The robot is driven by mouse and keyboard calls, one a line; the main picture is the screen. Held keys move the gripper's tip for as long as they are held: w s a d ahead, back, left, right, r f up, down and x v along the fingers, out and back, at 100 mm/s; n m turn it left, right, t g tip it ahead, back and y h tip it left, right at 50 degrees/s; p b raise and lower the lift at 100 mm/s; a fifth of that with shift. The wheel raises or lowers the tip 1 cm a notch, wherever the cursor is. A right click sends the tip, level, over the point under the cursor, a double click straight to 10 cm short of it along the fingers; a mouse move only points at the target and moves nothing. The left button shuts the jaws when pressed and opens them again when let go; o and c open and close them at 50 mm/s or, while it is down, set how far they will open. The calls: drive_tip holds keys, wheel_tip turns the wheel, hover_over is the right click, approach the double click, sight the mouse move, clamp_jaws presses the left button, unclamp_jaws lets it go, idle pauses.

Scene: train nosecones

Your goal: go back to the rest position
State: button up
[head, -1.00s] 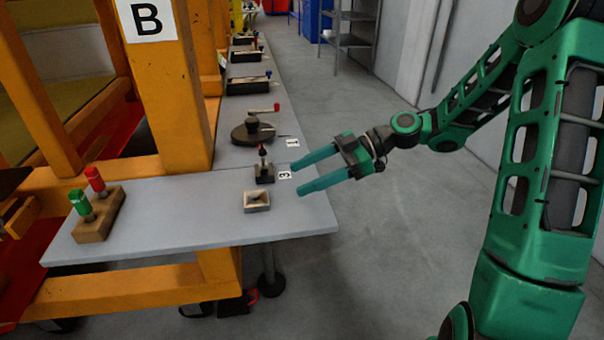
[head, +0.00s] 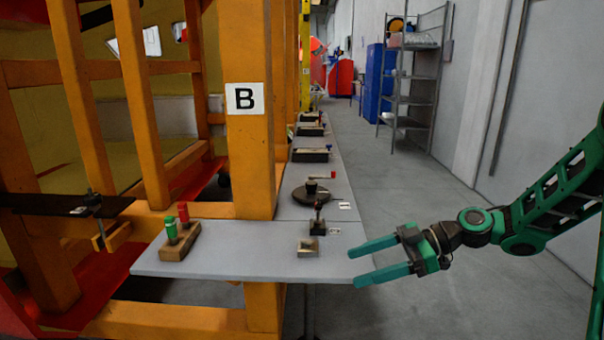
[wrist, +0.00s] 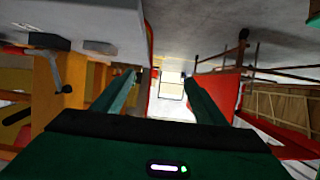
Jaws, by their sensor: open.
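My green gripper (head: 368,261) is open and empty in the head view. Its two fingers point left, by the right end of the grey table (head: 220,264). I cannot tell how far above the table's edge the fingertips are. In the wrist view my gripper's two fingers (wrist: 165,88) are spread apart with nothing between them. My green arm reaches in from the right side of the head view.
On the table stand a small open box (head: 308,247), a small dark lever unit (head: 318,222), a crank wheel (head: 311,192) and a wooden block (head: 180,242) with green and red handles. An orange post (head: 250,160) marked B rises behind. Grey floor (head: 440,210) at right is clear.

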drive_tip(key=s+d+f+m+h, duration=0.4)
drive_tip(key=s+d+m+h, duration=0.5)
drive_tip(key=d, duration=0.4)
drive_tip(key=s+d+r+m+h, duration=0.2)
drive_tip(key=s+d+m, duration=0.4)
drive_tip(key=s, duration=0.4)
drive_tip(key=s+d+r+m+h, duration=0.2)
drive_tip(key=s+d+m, duration=0.5)
drive_tip(key=s+m, duration=0.2)
drive_tip(key=shift+s+d+g, duration=0.25)
drive_tip(key=shift+s+g, duration=0.05)
drive_tip(key=shift+s, duration=0.2)
drive_tip(key=shift+w+f, duration=0.25)
drive_tip(key=shift+w, duration=0.4)
